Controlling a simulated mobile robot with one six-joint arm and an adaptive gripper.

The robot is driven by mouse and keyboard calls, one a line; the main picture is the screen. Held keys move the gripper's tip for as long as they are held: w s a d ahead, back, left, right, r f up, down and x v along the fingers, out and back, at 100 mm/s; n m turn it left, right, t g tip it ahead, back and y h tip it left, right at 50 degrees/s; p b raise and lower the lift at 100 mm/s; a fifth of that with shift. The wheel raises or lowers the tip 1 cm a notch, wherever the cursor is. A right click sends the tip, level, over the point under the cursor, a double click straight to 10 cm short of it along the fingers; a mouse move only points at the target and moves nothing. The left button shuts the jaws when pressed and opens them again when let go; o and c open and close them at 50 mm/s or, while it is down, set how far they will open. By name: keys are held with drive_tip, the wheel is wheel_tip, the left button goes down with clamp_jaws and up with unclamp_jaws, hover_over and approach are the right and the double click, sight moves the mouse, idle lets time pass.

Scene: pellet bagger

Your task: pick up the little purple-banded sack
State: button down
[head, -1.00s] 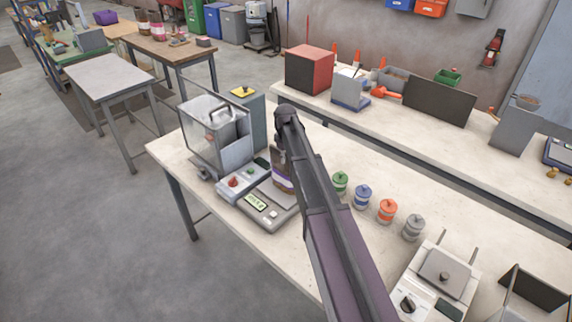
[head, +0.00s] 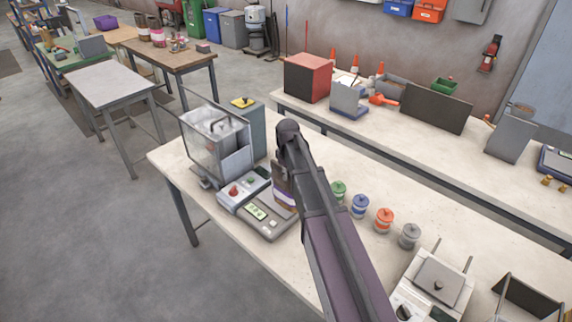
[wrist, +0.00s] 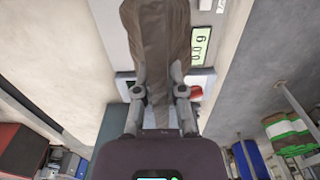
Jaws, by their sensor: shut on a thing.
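The little sack is brown with a white and purple band (head: 286,199) and is partly hidden behind my arm in the head view. It is upright at the bench scale (head: 268,222); I cannot tell whether it touches the pan. In the wrist view my gripper (wrist: 158,92) is shut on the brown sack (wrist: 157,35), one finger on each side. The purple band does not show there. The scale's green display (wrist: 201,45) appears to read 0.0 g.
A clear-sided bagger box (head: 216,140) stands left of the scale. A control box with a red knob (head: 233,190) adjoins it. Several lidded jars, such as the blue one (head: 360,206), stand to the right. Bare bench lies beyond the jars.

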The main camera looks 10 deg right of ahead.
drive_tip(key=s, duration=0.8)
drive_tip(key=shift+a+r+p, duration=0.25)
drive_tip(key=shift+r+p, duration=0.05)
drive_tip(key=shift+r, duration=0.1)
drive_tip(key=shift+f, duration=0.15)
drive_tip(key=shift+s+f+b, duration=0.1)
drive_tip(key=shift+f+b, duration=0.7)
drive_tip(key=shift+b, duration=0.1)
drive_tip(key=shift+s, duration=0.2)
